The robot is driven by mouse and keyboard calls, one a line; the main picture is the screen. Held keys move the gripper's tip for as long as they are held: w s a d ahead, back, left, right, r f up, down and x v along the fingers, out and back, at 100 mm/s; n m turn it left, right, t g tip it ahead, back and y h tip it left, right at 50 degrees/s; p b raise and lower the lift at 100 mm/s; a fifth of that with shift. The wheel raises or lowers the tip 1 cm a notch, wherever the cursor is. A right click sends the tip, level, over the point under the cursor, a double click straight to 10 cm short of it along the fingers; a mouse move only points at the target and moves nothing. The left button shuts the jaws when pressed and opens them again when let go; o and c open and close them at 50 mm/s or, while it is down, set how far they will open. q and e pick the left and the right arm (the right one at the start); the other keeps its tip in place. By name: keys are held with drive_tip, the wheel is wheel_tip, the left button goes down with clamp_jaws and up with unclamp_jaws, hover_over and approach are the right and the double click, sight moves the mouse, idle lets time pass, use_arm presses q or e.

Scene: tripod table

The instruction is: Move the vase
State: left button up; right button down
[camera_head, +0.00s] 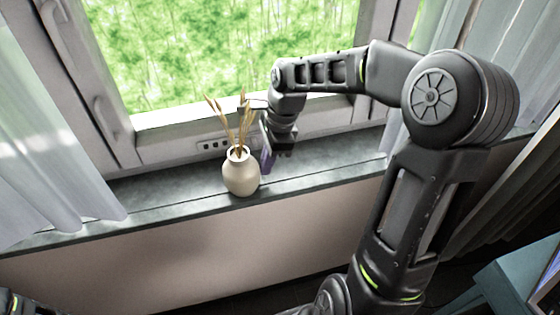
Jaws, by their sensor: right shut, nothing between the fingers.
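A cream, round-bodied vase (241,176) stands upright on the grey window sill. Dry tan stalks (241,128) rise out of its neck. My right gripper (267,160) is shut and empty, just to the right of the vase and pointing down. Its fingers are small and partly dark in this view, and I cannot tell whether they touch the vase. My left gripper is not clearly visible; only a small part of my left arm shows at the lower left corner.
The sill (330,180) is clear to the right of the vase. A white curtain (50,150) hangs at the left, over the sill's end. The window frame (180,140) stands close behind the vase. A blue-grey piece of furniture (505,280) is at the lower right.

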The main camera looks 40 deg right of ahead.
drive_tip(key=w+a, duration=0.2)
drive_tip(key=a, duration=0.4)
drive_tip(key=w+a, duration=0.2)
drive_tip(key=a, duration=0.5)
drive_tip(key=w+a+b, duration=0.1)
drive_tip(key=w+a, duration=0.1)
drive_tip(key=a, duration=0.4)
drive_tip(key=shift+w+a, duration=0.4)
use_arm(q)
drive_tip(key=shift+f, duration=0.65)
